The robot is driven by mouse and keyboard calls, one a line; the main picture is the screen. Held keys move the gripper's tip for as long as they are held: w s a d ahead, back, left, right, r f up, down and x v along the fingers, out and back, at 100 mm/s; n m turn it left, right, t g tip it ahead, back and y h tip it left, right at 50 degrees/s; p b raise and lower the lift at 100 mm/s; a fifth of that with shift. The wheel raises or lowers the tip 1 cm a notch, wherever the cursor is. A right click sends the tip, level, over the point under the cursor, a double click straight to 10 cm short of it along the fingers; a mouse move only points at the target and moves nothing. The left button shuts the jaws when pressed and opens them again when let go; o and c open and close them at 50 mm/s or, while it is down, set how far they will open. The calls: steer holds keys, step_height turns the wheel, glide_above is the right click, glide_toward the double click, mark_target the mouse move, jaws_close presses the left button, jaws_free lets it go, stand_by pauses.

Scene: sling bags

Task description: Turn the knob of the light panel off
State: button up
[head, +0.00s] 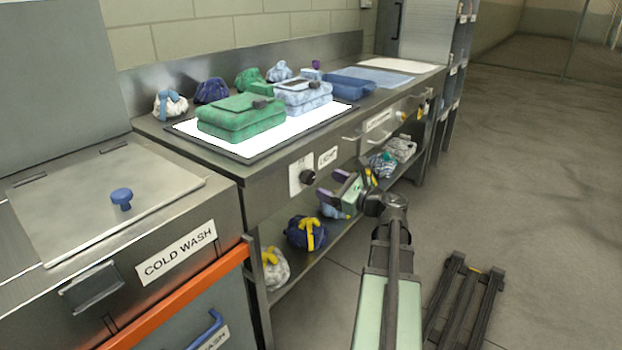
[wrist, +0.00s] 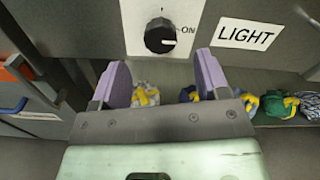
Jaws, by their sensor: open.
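The black knob (head: 307,177) sits on a pale plate on the bench front, left of the LIGHT label (head: 328,157). In the wrist view the knob (wrist: 160,36) shows a white pointer mark turned toward the word ON at its right. The light panel (head: 250,138) on the bench top glows white under folded bags. My gripper (head: 335,187) is in front of the bench, to the right of the knob in the head view. In the wrist view its purple fingers (wrist: 158,78) are spread and empty, just below the knob and not touching it.
Green (head: 240,117) and light blue (head: 303,96) bags lie on the panel. A lower shelf (head: 310,262) holds several bags beneath the knob. The COLD WASH unit (head: 175,250) with an orange rail (head: 185,300) stands at left. The floor at right is mostly open.

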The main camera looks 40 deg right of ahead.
mark_target(311, 179)
steer(key=x, duration=0.7)
steer(key=c, duration=0.9)
steer(key=shift+c, duration=0.2)
steer(key=shift+n, duration=0.3)
steer(key=n, duration=0.3)
steer(key=shift+n, duration=0.4)
steer(key=n, duration=0.4)
steer(key=shift+f, duration=0.1)
steer(key=n, duration=0.5)
steer(key=shift+a, duration=0.1)
steer(key=shift+f+n, duration=0.1)
steer(key=shift+n, duration=2.2)
